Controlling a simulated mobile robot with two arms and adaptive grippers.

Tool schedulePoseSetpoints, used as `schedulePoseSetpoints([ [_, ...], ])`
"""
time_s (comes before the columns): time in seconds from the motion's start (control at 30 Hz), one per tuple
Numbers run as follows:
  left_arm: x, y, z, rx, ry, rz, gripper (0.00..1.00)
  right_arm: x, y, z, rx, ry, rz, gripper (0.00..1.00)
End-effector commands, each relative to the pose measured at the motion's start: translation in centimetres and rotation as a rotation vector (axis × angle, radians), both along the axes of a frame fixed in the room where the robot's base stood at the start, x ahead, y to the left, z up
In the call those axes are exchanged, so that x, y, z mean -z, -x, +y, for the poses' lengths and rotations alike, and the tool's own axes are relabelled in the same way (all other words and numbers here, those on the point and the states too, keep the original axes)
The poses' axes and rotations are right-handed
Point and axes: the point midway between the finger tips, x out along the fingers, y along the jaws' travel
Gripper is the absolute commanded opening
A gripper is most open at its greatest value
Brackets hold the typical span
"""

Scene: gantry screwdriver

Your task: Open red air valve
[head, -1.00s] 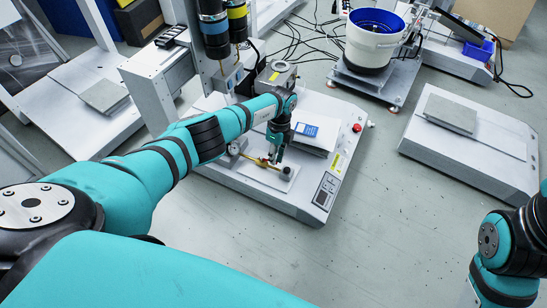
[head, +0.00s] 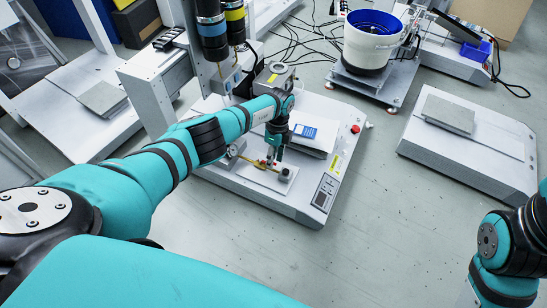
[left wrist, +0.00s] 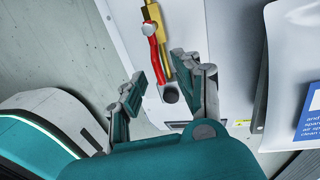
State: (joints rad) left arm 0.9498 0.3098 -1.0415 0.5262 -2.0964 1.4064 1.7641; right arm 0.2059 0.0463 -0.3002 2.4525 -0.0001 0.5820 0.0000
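The red air valve handle (left wrist: 154,52) is a slim red lever beside a brass valve body and pipe (left wrist: 165,38) in the left wrist view. A round silver bolt sits at its upper end, and a dark cylindrical end (left wrist: 171,95) shows below the pipe. In the head view the valve (head: 262,165) sits on the front of a white machine base, partly hidden by my gripper. My left gripper (head: 273,158) is above it, pointing down. Its fingers (left wrist: 160,97) are apart, one on each side of the valve's lower end, with nothing clearly gripped. My right gripper is out of frame.
The white machine base (head: 290,203) has a control panel (head: 325,191), a red button (head: 356,128) and a white bag with a blue label (head: 304,131). A white bucket feeder (head: 372,42) stands behind. Another base (head: 475,145) stands right, with open floor between.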

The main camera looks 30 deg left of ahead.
Motion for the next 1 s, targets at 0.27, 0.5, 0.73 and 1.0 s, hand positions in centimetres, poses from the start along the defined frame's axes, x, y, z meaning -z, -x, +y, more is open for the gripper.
schedulePoseSetpoints([
  [0.27,-1.0,-0.3,0.0,0.001,0.001,-0.002,0.33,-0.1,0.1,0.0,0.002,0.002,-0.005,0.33],
  [0.5,-5.6,-1.2,0.1,0.002,0.0,-0.005,0.33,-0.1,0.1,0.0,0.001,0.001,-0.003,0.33],
  [0.73,-9.9,-2.1,0.1,0.002,0.0,-0.003,0.33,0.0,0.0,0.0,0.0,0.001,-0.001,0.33],
  [1.0,-11.8,-2.3,0.1,-0.001,0.0,0.0,0.33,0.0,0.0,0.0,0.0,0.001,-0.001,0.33],
])
